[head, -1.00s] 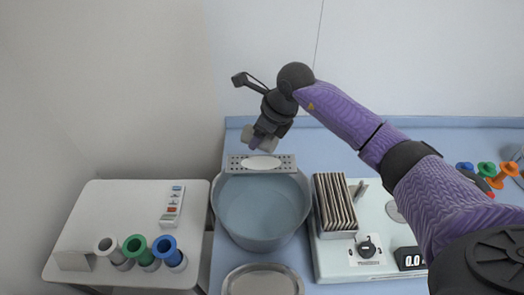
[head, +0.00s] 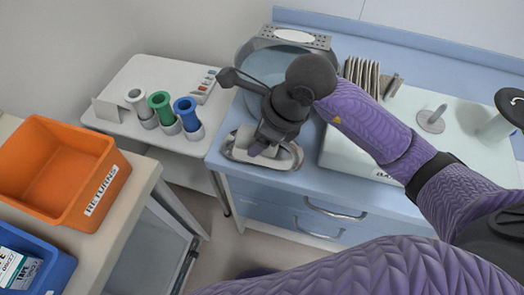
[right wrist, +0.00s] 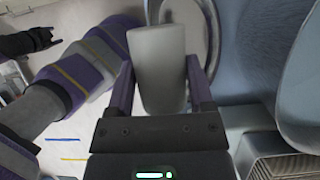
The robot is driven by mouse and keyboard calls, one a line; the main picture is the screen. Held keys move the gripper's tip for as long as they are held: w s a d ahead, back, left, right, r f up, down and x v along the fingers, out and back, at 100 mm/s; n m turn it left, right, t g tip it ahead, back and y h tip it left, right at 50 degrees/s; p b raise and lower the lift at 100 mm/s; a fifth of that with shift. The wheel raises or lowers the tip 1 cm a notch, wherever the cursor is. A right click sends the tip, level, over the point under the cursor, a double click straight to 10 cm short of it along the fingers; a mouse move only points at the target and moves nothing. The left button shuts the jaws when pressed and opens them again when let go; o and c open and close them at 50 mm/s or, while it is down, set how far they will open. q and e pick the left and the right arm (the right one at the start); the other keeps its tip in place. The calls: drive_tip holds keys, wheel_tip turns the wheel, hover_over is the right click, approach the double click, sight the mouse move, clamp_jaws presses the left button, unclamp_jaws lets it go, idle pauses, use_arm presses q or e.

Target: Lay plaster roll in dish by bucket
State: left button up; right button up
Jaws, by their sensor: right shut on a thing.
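The plaster roll (head: 246,139) is a pale cylinder held in my right gripper (head: 264,148), which is shut on it. In the right wrist view the roll (right wrist: 160,70) sits between the two fingers. The gripper is over the oval metal dish (head: 291,161) at the front edge of the blue counter. The arm hides part of the dish, and I cannot tell if the roll touches it. The grey-blue bucket (head: 262,66) stands just behind the dish, with a perforated strip on its far rim.
A white side table (head: 140,78) on the left holds white, green and blue rolls in cups. An orange RETURNS bin (head: 92,190) and a blue bin (head: 55,268) stand at lower left. A white appliance (head: 350,153) and a rack of plates (head: 361,75) are right of the dish.

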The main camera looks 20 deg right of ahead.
wheel_tip(320, 180, down, 3)
drive_tip(key=shift+f+b, duration=0.1)
drive_tip(key=shift+b, duration=0.3)
drive_tip(key=shift+f, duration=0.4)
drive_tip(key=shift+r, duration=0.1)
drive_tip(key=shift+f+b, duration=0.55)
drive_tip(key=shift+f, duration=0.1)
drive_tip(key=o, duration=1.3)
drive_tip(key=shift+r+p, duration=0.4)
drive_tip(key=p+v, duration=0.3)
drive_tip(key=v, duration=0.9)
drive_tip(key=shift+r, duration=0.3)
